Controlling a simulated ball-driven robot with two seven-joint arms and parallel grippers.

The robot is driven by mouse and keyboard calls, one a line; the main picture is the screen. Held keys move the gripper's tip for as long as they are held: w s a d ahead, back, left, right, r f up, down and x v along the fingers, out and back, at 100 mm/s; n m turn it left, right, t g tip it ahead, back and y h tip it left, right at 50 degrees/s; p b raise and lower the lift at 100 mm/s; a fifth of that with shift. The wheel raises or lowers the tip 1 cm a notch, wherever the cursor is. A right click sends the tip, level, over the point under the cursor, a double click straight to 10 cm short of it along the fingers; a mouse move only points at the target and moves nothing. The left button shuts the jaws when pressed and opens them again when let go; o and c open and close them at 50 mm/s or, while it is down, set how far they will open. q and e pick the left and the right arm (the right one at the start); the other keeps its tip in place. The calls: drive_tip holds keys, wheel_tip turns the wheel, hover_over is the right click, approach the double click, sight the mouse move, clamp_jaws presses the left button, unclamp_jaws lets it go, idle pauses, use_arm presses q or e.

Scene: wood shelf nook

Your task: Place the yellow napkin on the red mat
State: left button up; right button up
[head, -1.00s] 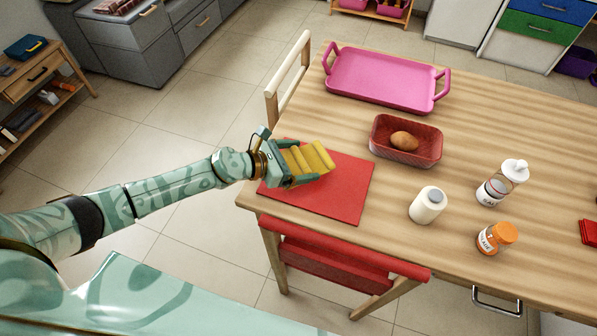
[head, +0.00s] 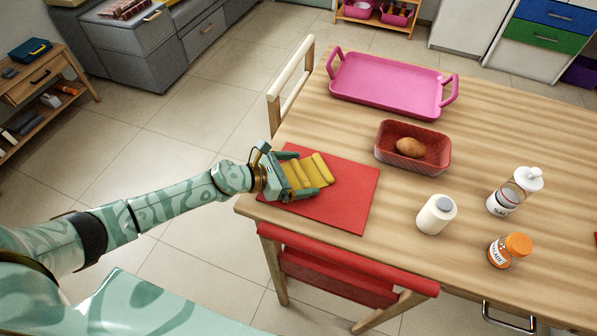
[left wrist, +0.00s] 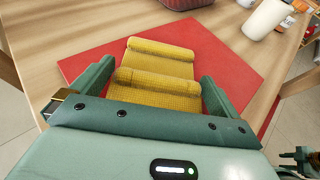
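The yellow napkin (head: 307,171), folded with rolled ridges, lies on the left part of the red mat (head: 345,200). The mat is flat near the table's left front corner. My left gripper (head: 298,174) is low over the mat with its fingers on either side of the napkin. In the left wrist view the napkin (left wrist: 157,75) sits between the fingers, with a thin gap showing at the right finger, so the gripper looks open. A dark green part at the lower right edge of the left wrist view looks like my right gripper (left wrist: 300,158); its fingers are unclear.
A red basket (head: 440,160) with a brown potato-like item (head: 410,147) stands right of the mat. A pink tray (head: 390,85) is behind it. A white jar (head: 436,215), a salt shaker (head: 503,203) and an orange-capped bottle (head: 505,251) stand at right. A red-backed chair (head: 340,265) is at the front edge.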

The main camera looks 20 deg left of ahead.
use_arm(q)
drive_tip(key=shift+a+r, duration=0.1)
drive_tip(key=shift+r, duration=0.15)
drive_tip(key=p+v, duration=0.1)
drive_tip(key=v, duration=1)
drive_tip(key=shift+s+a, duration=0.25)
drive_tip(key=shift+s, duration=0.1)
